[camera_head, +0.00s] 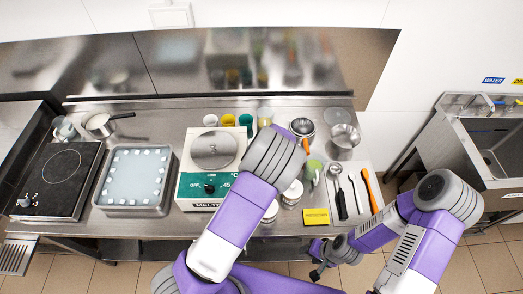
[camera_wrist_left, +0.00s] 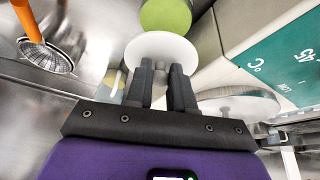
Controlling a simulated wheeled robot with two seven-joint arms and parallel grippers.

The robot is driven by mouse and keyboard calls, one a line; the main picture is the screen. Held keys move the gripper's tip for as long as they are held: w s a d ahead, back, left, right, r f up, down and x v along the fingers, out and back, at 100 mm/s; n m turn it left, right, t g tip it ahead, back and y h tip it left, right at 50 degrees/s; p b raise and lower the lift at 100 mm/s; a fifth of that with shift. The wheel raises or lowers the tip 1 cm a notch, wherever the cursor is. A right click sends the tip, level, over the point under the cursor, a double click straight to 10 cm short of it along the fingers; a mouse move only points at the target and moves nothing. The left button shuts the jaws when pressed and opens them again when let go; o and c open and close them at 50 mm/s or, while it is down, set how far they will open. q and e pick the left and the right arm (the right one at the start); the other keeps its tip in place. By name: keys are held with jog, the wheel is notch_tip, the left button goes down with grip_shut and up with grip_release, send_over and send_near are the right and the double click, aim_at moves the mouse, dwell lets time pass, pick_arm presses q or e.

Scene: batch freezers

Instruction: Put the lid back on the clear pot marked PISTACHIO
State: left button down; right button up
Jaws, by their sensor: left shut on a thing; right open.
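My left gripper (camera_wrist_left: 160,85) is shut on a small grey knob at the middle of a round white lid (camera_wrist_left: 162,50), and holds it by the fingertips. In the head view my own left arm hides this gripper and the lid. A round green surface (camera_wrist_left: 166,14) shows just beyond the lid; in the head view a green-filled pot (camera_head: 313,168) stands right of my left wrist, partly covered. Whether lid and pot touch, I cannot tell. A yellow card (camera_head: 316,216), apparently reading PISTACHIO, lies at the counter's front. My right gripper (camera_head: 322,266) is open and empty, low in front of the counter.
A white-topped jar (camera_head: 292,192) stands close to my left arm. A green-fronted scale-like machine (camera_head: 208,180) is left of it. An orange-handled strainer (camera_head: 302,127) stands behind. A black-handled tool (camera_head: 341,204) and an orange spatula (camera_head: 370,190) lie right. A tray (camera_head: 151,210) is further left.

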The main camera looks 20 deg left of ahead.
pick_arm(q)
notch_tip(320, 180, down, 6)
jog(key=b, duration=0.4)
jog(key=shift+f, duration=0.1)
jog(key=shift+f+b, duration=0.15)
jog(key=shift+b, duration=0.3)
dwell(1.8)
jog(key=c, duration=0.9)
grip_release()
jog(key=shift+o, duration=0.5)
jog(key=o, duration=0.4)
